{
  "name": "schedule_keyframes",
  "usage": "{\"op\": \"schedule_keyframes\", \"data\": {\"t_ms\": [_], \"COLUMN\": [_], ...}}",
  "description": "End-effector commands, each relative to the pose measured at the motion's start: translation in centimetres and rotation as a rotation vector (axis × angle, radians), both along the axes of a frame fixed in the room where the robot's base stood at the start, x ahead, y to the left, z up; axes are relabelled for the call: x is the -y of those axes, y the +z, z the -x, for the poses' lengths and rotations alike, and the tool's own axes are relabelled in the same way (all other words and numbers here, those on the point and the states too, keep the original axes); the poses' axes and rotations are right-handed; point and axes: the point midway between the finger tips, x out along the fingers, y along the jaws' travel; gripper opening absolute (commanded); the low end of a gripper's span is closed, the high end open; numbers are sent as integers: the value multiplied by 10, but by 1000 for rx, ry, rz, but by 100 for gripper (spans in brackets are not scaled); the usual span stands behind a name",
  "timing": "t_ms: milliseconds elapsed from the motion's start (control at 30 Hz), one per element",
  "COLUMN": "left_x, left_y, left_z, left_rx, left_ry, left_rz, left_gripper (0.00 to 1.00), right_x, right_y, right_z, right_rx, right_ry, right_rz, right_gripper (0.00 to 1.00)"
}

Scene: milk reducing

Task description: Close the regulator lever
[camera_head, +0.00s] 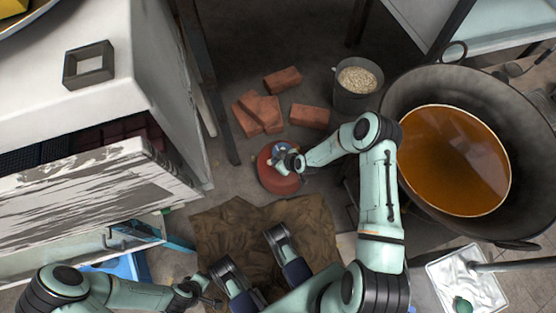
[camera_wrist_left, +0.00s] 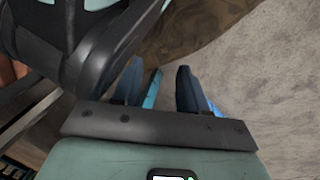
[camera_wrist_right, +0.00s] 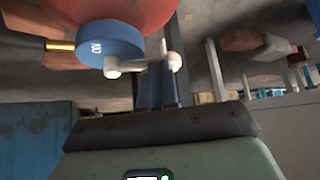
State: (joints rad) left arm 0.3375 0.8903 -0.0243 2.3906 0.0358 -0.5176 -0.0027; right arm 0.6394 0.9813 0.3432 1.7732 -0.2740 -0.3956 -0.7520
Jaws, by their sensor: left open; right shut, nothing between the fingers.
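A red gas cylinder (camera_head: 281,183) stands on the floor near the middle of the head view, with a blue regulator on top. In the right wrist view the regulator (camera_wrist_right: 112,38) shows large, below part of the red cylinder (camera_wrist_right: 145,10). A white lever (camera_wrist_right: 174,60) with rounded ends lies along the regulator's edge. My right gripper (camera_wrist_right: 158,70) is shut and empty, its fingertips right at the lever's right end; I cannot tell whether they touch. My left gripper (camera_wrist_left: 169,75) is open and empty, low at the left in the head view (camera_head: 205,288), well away from the cylinder.
A large wok of brown liquid (camera_head: 455,160) stands right of my right arm. Red bricks (camera_head: 260,112) and a bucket of grain (camera_head: 357,80) lie behind the cylinder. A white cabinet (camera_head: 160,90) stands at the left. A brown cloth (camera_head: 225,235) covers the floor in front.

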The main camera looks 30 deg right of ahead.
Motion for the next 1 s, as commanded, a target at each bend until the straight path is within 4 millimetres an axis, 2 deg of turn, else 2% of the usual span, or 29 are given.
{"op": "schedule_keyframes", "data": {"t_ms": [467,800,1000], "left_x": [2,4,3], "left_y": [9,21,20], "left_z": [-11,-25,-24], "left_rx": [38,82,81], "left_ry": [-3,-6,-6], "left_rz": [-2,-4,-4], "left_gripper": [43,43,43], "right_x": [-6,-14,-14], "right_y": [1,1,0], "right_z": [-6,-19,-26], "right_rx": [0,2,1], "right_ry": [-96,-298,-383], "right_rz": [0,0,0], "right_gripper": [0,0,0]}}
